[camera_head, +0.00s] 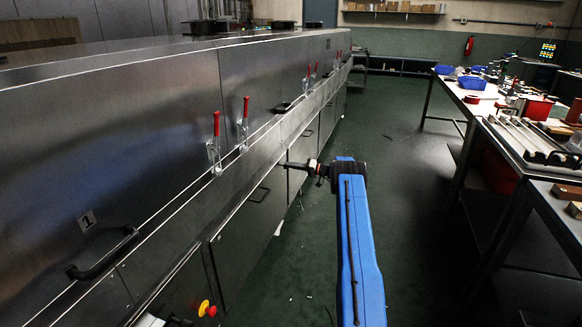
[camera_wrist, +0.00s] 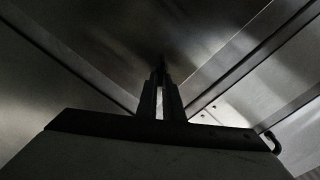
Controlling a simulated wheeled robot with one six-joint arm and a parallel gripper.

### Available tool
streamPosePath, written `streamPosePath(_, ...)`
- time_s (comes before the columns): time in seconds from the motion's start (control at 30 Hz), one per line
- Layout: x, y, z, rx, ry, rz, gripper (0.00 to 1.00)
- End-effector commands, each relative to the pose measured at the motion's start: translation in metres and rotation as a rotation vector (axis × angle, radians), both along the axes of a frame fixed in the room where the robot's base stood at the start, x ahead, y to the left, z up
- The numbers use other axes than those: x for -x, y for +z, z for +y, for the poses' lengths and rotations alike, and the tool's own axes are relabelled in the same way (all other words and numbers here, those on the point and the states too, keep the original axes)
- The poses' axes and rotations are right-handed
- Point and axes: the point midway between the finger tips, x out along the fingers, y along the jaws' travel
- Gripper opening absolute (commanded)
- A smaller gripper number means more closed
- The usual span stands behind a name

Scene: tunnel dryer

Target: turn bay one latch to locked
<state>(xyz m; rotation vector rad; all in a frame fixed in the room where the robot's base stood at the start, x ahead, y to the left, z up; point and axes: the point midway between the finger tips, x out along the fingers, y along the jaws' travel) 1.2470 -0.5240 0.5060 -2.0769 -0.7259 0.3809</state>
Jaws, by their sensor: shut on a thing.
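The dryer's near panel carries a number 1 plate (camera_head: 87,220) and a black bar handle (camera_head: 101,256). A toggle latch (camera_head: 216,142) with an upright red handle stands near the panel's far end. A second red-handled latch (camera_head: 243,122) stands just beyond it, also upright. My gripper (camera_head: 287,165) is out in front of the lower panels, to the right of both latches and apart from them in the picture. In the wrist view, its dark fingers (camera_wrist: 160,80) are close together at the tips. The thing between them is too dark to make out.
The steel dryer wall (camera_head: 130,130) runs along the left, with more red-handled latches (camera_head: 306,82) farther off. A red and yellow button (camera_head: 207,309) is low on the near side. A workbench (camera_head: 500,140) with tools stands at right.

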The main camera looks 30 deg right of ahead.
Motion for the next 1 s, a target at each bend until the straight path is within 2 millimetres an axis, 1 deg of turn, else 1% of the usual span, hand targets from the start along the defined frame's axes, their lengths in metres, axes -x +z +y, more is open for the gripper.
streamPosePath(0.2, -0.0004, -0.002, -0.0024, -0.159, -0.003, 0.127, 0.0)
streamPosePath(0.5, -0.0008, -0.0042, -0.0032, -0.343, -0.004, 0.273, 0.0)
streamPosePath(0.7, -0.0009, -0.0053, -0.0035, -0.426, -0.004, 0.338, 0.0)
streamPosePath(1.0, -0.0009, -0.006, -0.0037, -0.48, -0.004, 0.381, 0.0)
